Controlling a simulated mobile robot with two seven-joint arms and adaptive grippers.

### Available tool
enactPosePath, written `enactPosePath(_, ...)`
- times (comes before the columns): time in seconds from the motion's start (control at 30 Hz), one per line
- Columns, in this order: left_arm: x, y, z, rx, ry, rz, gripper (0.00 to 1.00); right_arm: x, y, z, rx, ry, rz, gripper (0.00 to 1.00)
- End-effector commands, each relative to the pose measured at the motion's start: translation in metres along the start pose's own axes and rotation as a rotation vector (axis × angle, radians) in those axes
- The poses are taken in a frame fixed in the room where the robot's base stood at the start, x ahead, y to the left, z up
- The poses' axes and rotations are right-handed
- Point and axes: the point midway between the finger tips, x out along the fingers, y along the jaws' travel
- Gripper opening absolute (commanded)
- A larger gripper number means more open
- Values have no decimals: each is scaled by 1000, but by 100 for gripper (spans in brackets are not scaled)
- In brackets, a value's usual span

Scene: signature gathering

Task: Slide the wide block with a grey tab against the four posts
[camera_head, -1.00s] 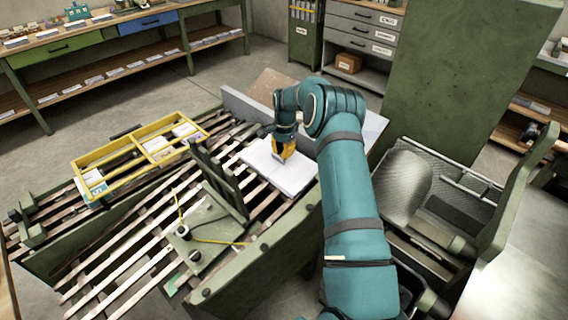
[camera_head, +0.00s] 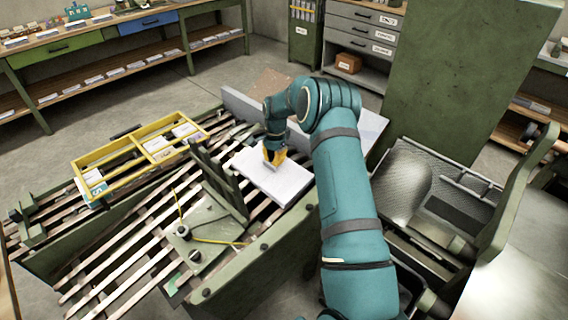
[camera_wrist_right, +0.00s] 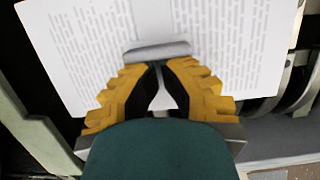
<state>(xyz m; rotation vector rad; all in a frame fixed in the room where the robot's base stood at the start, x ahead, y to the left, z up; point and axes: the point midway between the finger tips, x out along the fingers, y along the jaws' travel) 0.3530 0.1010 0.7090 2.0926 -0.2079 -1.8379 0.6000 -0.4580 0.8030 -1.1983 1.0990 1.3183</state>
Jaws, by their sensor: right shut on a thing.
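The wide block (camera_head: 285,188) is a white, page-like slab lying flat on the slatted rack. In the right wrist view its printed face (camera_wrist_right: 225,45) fills the top, with a grey tab (camera_wrist_right: 157,50) at the near middle. My right gripper (camera_head: 274,158), with yellow fingers, is shut on the grey tab; its fingertips (camera_wrist_right: 160,66) meet at it. The green posts (camera_head: 232,190) stand upright left of the block; they overlap, so I cannot count them. A narrow strip of slats seems to show between block and posts. My left gripper is out of view.
A yellow divided tray (camera_head: 82,162) with white pieces sits at the rack's left. A green plate with a knob (camera_head: 200,240) and yellow cord lies before the posts. A grey board (camera_head: 240,108) stands behind the block. Metal trays (camera_head: 450,205) lie at the right.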

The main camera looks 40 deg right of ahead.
Motion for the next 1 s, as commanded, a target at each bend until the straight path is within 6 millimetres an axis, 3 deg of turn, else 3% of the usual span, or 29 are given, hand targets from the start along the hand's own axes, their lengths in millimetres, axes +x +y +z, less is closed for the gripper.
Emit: enactPosePath(1.0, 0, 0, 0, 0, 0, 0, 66, 11, 0, 41, -1, -2, 1, 0)
